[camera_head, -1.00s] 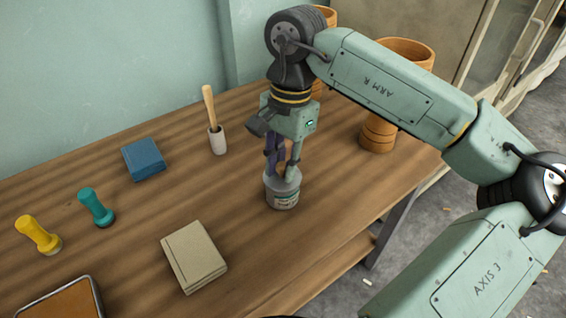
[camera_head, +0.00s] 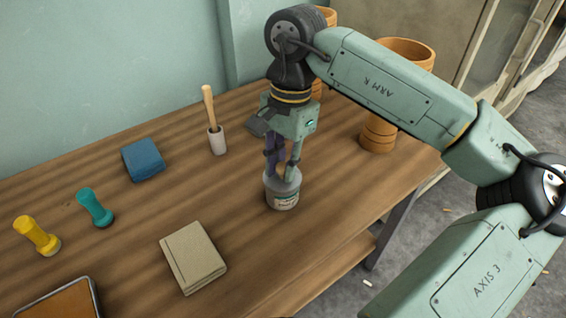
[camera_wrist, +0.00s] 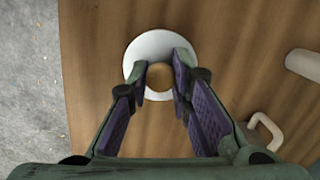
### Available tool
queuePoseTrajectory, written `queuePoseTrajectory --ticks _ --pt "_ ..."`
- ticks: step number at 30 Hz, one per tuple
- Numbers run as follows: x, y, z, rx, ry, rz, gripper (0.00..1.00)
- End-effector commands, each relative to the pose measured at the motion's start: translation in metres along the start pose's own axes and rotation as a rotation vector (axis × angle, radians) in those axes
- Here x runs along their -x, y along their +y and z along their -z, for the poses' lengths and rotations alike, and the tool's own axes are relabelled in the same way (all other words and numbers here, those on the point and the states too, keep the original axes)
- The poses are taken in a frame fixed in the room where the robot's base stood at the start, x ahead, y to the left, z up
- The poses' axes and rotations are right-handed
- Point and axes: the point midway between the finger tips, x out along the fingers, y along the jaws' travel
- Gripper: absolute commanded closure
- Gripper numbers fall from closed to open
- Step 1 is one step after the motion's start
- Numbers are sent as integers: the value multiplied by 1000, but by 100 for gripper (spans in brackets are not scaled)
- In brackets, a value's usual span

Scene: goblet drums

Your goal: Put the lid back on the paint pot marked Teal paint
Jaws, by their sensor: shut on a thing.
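The paint pot (camera_head: 283,197) is a small grey pot with a pale label, standing upright on the table; the label is too small to read. A pale round lid (camera_wrist: 147,48) with a brown knob (camera_wrist: 160,76) shows in the wrist view. My gripper (camera_head: 283,174) points straight down over the pot, with its fingers (camera_wrist: 182,78) shut on the lid's knob. The lid is at the pot's mouth, in line with it. The fingers hide part of the rim, so I cannot tell whether the lid is fully seated.
A pale cup with a wooden-handled tool (camera_head: 217,140) stands behind left. A wooden goblet drum (camera_head: 378,130) stands right. The table's front right edge is near.

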Motion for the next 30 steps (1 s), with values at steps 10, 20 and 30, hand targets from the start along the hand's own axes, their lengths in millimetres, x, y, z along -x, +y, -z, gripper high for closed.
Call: queuePoseTrajectory --ticks 10,20,30 --pt "0 0 0 0 0 0 65" --pt "0 0 0 0 0 0 57" --pt "0 0 0 0 0 0 37"
